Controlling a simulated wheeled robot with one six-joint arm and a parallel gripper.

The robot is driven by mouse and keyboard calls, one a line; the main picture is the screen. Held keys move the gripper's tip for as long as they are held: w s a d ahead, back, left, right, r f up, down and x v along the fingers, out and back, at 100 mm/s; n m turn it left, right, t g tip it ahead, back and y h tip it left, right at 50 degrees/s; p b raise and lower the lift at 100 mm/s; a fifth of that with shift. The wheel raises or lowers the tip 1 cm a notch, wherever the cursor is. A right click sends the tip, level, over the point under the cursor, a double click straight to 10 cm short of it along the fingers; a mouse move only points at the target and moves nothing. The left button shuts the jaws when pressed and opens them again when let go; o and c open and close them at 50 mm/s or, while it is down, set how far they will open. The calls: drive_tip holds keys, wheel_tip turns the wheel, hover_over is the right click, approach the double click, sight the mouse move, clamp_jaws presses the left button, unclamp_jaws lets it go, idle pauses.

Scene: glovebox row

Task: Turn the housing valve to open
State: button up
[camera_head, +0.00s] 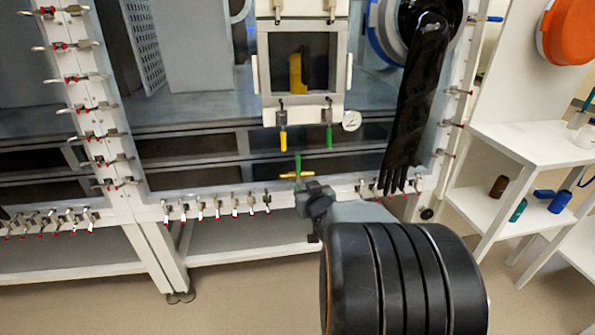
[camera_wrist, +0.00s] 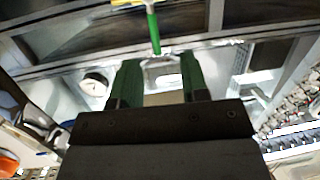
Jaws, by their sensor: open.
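A small valve with an upright green lever (camera_head: 298,163) and a yellow cross piece (camera_head: 290,176) sits at the lower front frame of the glovebox. In the wrist view its green lever (camera_wrist: 153,30) shows beyond the fingers, roughly centred between them, with part of the yellow piece (camera_wrist: 125,3) at the top edge. My gripper (camera_wrist: 160,68) is open with nothing between its green fingers. In the head view my gripper (camera_head: 317,200) is just below and right of the valve; its fingers are hard to make out there. I cannot tell whether it touches the lever.
Above the valve hang a yellow handle (camera_head: 283,141) and a green handle (camera_head: 329,138) under a white box. A gauge (camera_head: 351,121) is beside them. A black glove (camera_head: 412,100) hangs to the right. Several clamps line the frame. A white shelf (camera_head: 530,145) stands at right.

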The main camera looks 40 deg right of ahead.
sight(299, 165)
drive_tip(key=w+d+t+b, duration=0.1)
drive_tip(key=w+d, duration=0.1)
drive_tip(key=w, duration=0.2)
drive_tip(key=w+d+t+b, duration=0.1)
drive_tip(key=w+d, duration=0.1)
drive_tip(key=w, duration=0.2)
drive_tip(key=w+d+b, duration=0.1)
drive_tip(key=w, duration=0.3)
drive_tip(key=shift+d+r+t, duration=0.2)
drive_tip(key=shift+d+t, duration=0.2)
drive_tip(key=shift+c, duration=0.3)
clamp_jaws()
